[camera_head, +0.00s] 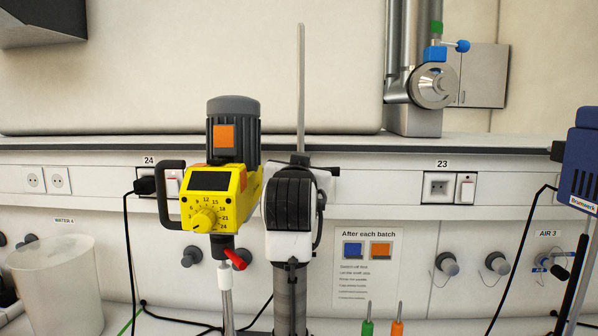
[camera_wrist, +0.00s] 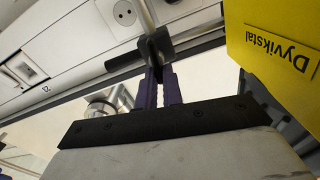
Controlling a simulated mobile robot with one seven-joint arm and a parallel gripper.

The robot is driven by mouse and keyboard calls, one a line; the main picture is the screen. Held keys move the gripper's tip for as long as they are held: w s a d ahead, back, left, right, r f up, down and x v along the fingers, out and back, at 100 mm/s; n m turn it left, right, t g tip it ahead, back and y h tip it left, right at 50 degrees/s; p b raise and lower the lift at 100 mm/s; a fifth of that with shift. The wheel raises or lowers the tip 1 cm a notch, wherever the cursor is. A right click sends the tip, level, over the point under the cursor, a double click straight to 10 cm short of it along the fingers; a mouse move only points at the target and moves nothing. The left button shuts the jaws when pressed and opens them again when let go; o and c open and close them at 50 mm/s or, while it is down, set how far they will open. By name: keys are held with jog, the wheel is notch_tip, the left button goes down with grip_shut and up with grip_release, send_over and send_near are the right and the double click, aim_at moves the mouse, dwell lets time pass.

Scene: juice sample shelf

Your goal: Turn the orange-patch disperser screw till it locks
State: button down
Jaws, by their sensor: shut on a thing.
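The orange-patch disperser (camera_head: 208,182) has a yellow body, a grey motor with an orange patch and a dial on its front. Its yellow side, lettered "Dyvikstal", also shows in the wrist view (camera_wrist: 275,45). A black clamp (camera_wrist: 155,46) sits on the upright stand rod (camera_head: 301,90), just beside the disperser. My gripper (camera_wrist: 161,82) is at the clamp, its purple fingers shut on the clamp's screw. The screw is mostly hidden between the fingers, so its turn angle cannot be told. In the head view my wrist covers the fingers.
A blue device (camera_head: 583,160) stands at the right edge. A clear beaker (camera_head: 55,285) is at the lower left. Green (camera_head: 368,327) and orange (camera_head: 397,327) handled tools stand at the front. A notice (camera_head: 365,270) and power cables are behind.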

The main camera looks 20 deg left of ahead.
jog(key=shift+w+d+f+m+b, duration=0.1)
jog(key=shift+m+b, duration=0.1)
jog(key=shift+m, duration=0.8)
jog(key=shift+d+f+m+b, duration=0.1)
jog(key=shift+m+b, duration=0.05)
jog(key=shift+m, duration=0.85)
jog(key=c, duration=1.4)
grip_release()
jog(key=shift+a, duration=0.2)
jog(key=shift+c, duration=0.2)
jog(key=shift+d, duration=0.1)
jog(key=shift+d, duration=0.1)
jog(key=b+v, duration=0.5)
jog(key=v, duration=0.8)
jog(key=shift+s, duration=0.4)
